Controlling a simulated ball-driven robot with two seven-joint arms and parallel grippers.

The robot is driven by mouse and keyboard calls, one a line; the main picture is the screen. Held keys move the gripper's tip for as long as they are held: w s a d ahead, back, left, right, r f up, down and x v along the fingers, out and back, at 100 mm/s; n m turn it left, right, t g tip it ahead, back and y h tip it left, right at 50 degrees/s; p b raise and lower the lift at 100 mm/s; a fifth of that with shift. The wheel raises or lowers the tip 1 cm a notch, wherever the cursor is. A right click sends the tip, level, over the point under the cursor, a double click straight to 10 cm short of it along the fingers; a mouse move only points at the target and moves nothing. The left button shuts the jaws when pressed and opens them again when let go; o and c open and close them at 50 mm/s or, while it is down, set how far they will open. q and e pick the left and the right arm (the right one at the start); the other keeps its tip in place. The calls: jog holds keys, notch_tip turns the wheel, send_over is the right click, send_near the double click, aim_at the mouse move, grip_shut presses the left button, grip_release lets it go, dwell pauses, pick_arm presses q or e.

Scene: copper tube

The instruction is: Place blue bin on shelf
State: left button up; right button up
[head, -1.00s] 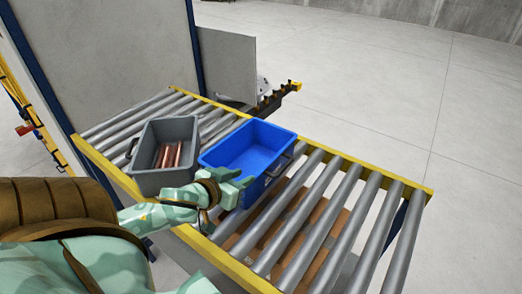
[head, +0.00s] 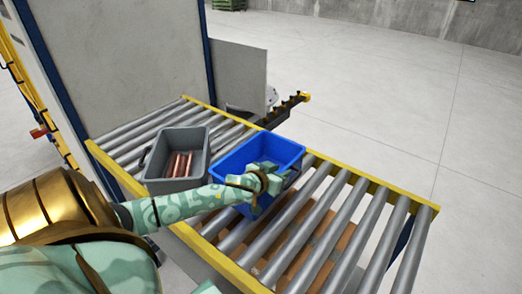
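The blue bin (head: 285,147) stands on the roller conveyor, right of the grey bin, and looks empty where I can see inside. My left gripper (head: 268,180) is at the bin's near side and covers part of its near rim and wall. The fingers overlap the bin and are too small to tell whether they are open or shut, or touching it. My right gripper is not in view. No shelf is clearly seen.
A grey bin (head: 150,172) with copper tubes (head: 179,165) stands left of the blue bin. The roller conveyor (head: 345,215) has yellow side rails and bare rollers on the right. A grey panel (head: 120,55) rises behind. Open floor lies to the right.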

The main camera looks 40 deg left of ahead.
pick_arm(q)
jog(key=shift+w+f, duration=0.1)
jog(key=shift+w, duration=0.2)
jog(key=shift+s, duration=0.2)
grip_shut()
dwell(1.0)
